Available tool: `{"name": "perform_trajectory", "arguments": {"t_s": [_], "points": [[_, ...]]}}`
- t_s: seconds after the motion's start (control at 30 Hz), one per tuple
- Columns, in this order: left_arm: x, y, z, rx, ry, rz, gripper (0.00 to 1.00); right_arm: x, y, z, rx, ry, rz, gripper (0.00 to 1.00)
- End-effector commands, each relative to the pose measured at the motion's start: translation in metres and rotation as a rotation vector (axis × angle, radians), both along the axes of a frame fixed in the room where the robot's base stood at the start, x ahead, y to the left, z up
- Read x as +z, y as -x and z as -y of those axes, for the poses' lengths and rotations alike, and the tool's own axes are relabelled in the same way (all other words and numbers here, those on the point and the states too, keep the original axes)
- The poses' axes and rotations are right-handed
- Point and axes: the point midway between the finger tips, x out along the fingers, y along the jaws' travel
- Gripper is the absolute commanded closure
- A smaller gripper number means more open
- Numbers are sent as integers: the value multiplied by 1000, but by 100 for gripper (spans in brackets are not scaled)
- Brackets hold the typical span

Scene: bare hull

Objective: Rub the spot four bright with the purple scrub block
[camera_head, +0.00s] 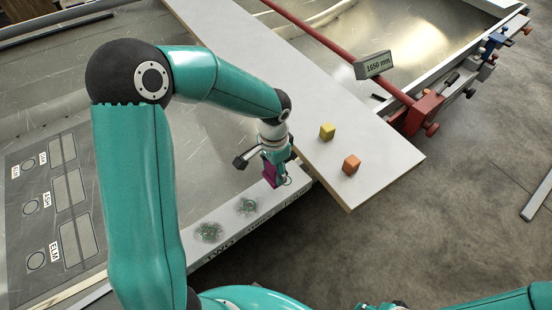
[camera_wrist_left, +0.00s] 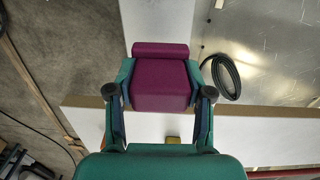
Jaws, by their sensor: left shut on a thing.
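My left gripper (camera_head: 271,176) is shut on the purple scrub block (camera_head: 269,172), over the pale strip (camera_head: 222,224) along the hull's near edge. In the left wrist view the block (camera_wrist_left: 161,85) sits between both fingers. Two dull, scuffed spots (camera_head: 208,231) (camera_head: 246,206) show on the strip, left of the gripper. One label below them reads TWO; the labels further right are too small to read surely. Spot four cannot be made out clearly; the gripper hides part of the strip. Only a little of what may be my right gripper (camera_head: 380,305) shows at the bottom edge.
A long pale board (camera_head: 300,95) crosses the hull right of the gripper, with a yellow cube (camera_head: 327,131) and an orange cube (camera_head: 351,164) on it. A red bar (camera_head: 335,48) carries a 1650 mm sign (camera_head: 373,65). A dark panel (camera_head: 58,205) lies left.

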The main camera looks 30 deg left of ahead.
Motion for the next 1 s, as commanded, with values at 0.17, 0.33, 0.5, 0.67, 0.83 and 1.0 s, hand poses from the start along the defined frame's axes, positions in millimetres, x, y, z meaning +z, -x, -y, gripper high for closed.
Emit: {"name": "perform_trajectory", "arguments": {"t_s": [0.17,0.33,0.5,0.67,0.83,1.0], "points": [[21,-1,0,-1,0,3,87,16,0,0,0,0,-1,60],[34,-2,1,-3,0,4,87,26,0,0,0,0,-1,60],[39,-2,2,-4,0,3,87,29,0,0,0,0,-1,60],[38,-2,2,-5,0,3,87,28,0,0,0,0,-1,60],[38,-2,3,-6,0,3,87,28,0,0,0,0,0,60],[38,-3,3,-4,0,3,87,28,0,0,0,0,0,60]]}}
